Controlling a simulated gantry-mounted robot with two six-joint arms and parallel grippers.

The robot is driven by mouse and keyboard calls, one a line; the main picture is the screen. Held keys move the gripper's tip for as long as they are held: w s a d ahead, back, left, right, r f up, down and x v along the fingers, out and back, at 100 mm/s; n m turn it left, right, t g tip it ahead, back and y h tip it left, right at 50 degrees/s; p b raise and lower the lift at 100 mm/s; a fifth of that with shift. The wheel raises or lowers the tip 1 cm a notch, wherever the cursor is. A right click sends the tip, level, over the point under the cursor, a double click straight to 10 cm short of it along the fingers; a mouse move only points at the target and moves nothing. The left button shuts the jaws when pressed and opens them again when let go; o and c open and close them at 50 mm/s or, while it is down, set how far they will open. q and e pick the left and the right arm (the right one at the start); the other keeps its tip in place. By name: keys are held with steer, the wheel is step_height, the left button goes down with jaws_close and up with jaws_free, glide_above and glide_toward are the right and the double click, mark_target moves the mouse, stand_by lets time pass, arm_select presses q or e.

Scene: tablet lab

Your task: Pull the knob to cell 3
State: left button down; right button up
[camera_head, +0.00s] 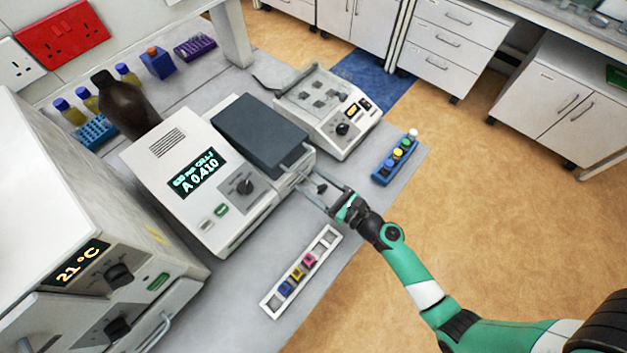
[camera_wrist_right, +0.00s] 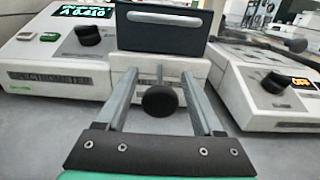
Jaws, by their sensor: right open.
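The spectrophotometer (camera_head: 195,140) is a pale box with a dark lid and a lit display that seems to read CELL 1 and A 0.410. Its black round pull knob (camera_wrist_right: 160,101) sticks out on a rod from the side below the lid. The knob also shows small in the head view (camera_head: 322,188). My right gripper (camera_wrist_right: 160,88) is open, with one finger on each side of the knob and a gap on both sides. It also shows in the head view (camera_head: 314,187). My left gripper is not in view.
A white cuvette rack (camera_head: 270,302) with coloured cuvettes lies in front of the spectrophotometer. A shaker (camera_head: 325,112) and a blue rack (camera_head: 378,177) of capped vials stand to the right. A brown bottle (camera_head: 126,106) stands behind. The oven (camera_head: 95,240) is at left.

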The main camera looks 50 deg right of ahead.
jaws_close()
stand_by(1.4)
